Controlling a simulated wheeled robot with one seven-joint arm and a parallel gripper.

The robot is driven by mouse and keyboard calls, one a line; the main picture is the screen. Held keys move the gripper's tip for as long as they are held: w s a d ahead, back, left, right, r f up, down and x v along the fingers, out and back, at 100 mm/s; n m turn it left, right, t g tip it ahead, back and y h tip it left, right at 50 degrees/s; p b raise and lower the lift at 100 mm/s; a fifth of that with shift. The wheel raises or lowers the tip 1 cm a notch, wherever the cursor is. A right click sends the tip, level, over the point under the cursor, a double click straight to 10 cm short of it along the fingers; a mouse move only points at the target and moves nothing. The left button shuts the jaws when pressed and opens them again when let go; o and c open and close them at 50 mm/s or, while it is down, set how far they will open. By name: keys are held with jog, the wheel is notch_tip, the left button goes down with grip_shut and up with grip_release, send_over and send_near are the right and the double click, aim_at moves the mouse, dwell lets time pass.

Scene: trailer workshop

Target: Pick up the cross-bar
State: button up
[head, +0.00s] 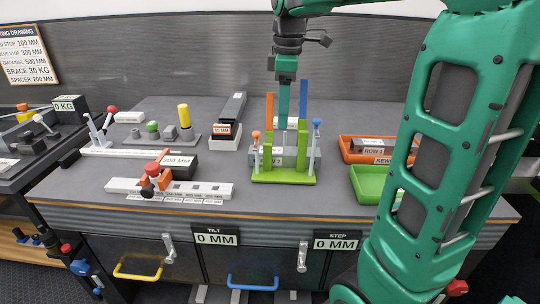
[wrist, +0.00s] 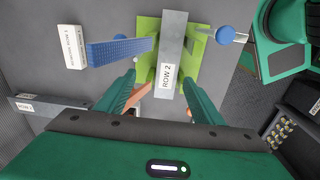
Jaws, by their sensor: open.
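My gripper (head: 283,122) points down over the green fixture (head: 284,179) on the bench. In the wrist view my gripper (wrist: 161,80) is open, with one finger on each side of a grey bar (wrist: 171,62) labelled ROW 2. This bar, which may be the cross-bar, lies lengthwise over the green base (wrist: 201,62); I cannot tell whether the fingers touch it. In the head view a grey block (head: 285,157) sits low in the fixture, partly hidden by uprights. No bar is clearly held.
Blue and orange uprights (head: 269,112) stand close around my gripper. An orange tray (head: 350,156) with a ROW 3 block and a green tray (head: 366,190) lie to the right. A white rail (head: 207,189) and a dark bar (head: 233,106) lie left. The front middle bench is clear.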

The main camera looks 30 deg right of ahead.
send_over(284, 150)
jog(key=shift+g, duration=0.3)
jog(key=f, duration=0.6)
jog(key=shift+a, duration=0.2)
jog(key=shift+d+f, duration=0.2)
jog(key=shift+f, duration=2.95)
jog(key=c, duration=1.2)
